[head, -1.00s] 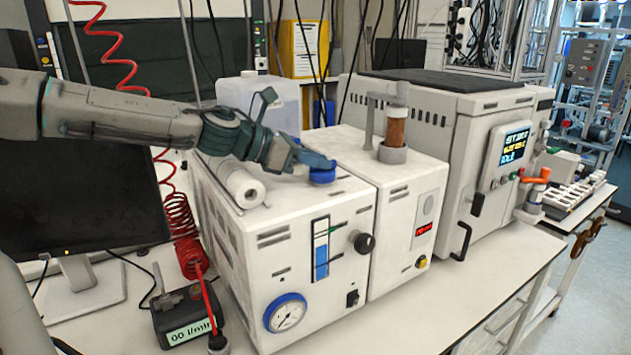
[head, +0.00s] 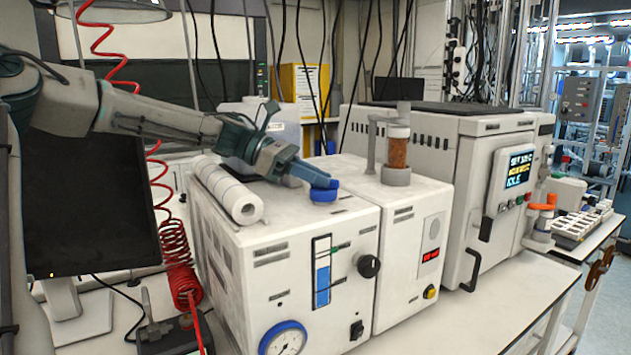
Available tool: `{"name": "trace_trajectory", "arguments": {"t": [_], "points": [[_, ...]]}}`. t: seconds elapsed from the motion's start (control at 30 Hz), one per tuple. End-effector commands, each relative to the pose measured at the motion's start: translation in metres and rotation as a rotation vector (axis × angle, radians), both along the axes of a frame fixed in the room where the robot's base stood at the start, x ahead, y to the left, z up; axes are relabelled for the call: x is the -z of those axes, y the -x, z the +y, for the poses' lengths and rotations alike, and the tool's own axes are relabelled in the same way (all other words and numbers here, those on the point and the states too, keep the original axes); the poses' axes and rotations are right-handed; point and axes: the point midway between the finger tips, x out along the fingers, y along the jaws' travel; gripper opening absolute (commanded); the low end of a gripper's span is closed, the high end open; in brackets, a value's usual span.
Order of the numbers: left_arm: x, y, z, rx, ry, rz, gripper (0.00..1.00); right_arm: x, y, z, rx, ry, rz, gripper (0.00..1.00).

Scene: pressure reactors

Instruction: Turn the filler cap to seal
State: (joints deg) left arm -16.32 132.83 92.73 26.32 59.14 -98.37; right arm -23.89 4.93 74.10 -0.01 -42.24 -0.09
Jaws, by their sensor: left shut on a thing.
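The blue filler cap (head: 325,194) sits on top of the left white box unit (head: 285,235), near its right rear corner. My left gripper (head: 318,183) reaches in from the left, tilted down, with its blue fingers shut on the cap. The fingers cover part of the cap's upper side, and its lower ring shows below them. Whether the cap is fully seated is too small to tell. My right gripper is not in view.
A white paper roll (head: 238,200) lies on the unit, left of the cap. A brown-filled column (head: 397,150) stands to the right. A translucent tank (head: 250,112) is behind. A red coiled hose (head: 178,235) hangs at left beside a dark monitor (head: 90,200).

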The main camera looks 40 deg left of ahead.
Motion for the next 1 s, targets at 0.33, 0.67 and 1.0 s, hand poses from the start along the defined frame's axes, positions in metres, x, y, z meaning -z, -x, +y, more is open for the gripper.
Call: {"name": "trace_trajectory", "arguments": {"t": [0.33, 0.67, 1.0], "points": [[0.0024, 0.0004, -0.0009, 0.046, -0.001, 0.004, 0.0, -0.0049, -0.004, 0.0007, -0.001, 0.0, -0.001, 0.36], [0.0025, 0.0005, -0.001, 0.046, 0.0, 0.004, 0.23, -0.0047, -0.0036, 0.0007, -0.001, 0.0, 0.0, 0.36], [0.0006, 0.0001, 0.0001, 0.043, 0.0, 0.001, 0.35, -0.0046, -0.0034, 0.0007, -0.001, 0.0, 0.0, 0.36]]}}
